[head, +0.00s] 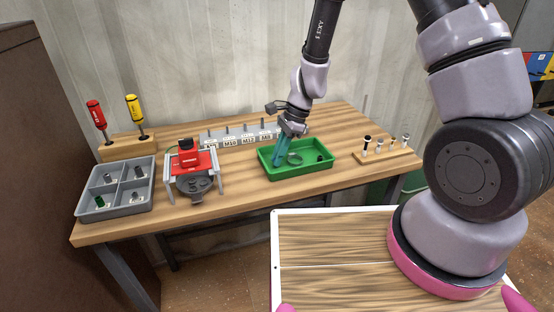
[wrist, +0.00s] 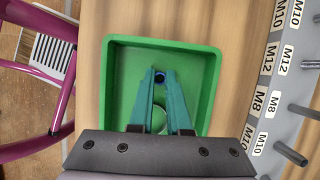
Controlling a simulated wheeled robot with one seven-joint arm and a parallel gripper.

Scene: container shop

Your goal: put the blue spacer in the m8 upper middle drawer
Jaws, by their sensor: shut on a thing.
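My gripper (head: 281,160) reaches down into the green tray (head: 262,161) on the workbench. In the wrist view its teal fingers (wrist: 159,76) close together at the tips on the small, dark blue spacer (wrist: 160,79). The spacer is inside the tray's outline; I cannot tell whether it touches the tray floor. In the head view the fingers hide the spacer. I cannot make out a drawer marked M8 upper middle in either view.
A grey rack (head: 240,139) with posts and M8, M10 and M12 labels stands behind the tray. Left are a red-topped fixture (head: 190,160), a grey divided tray (head: 127,186) and screwdrivers (head: 134,108). A wooden pin block (head: 388,157) is right. Coloured bins (head: 541,64) show far right.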

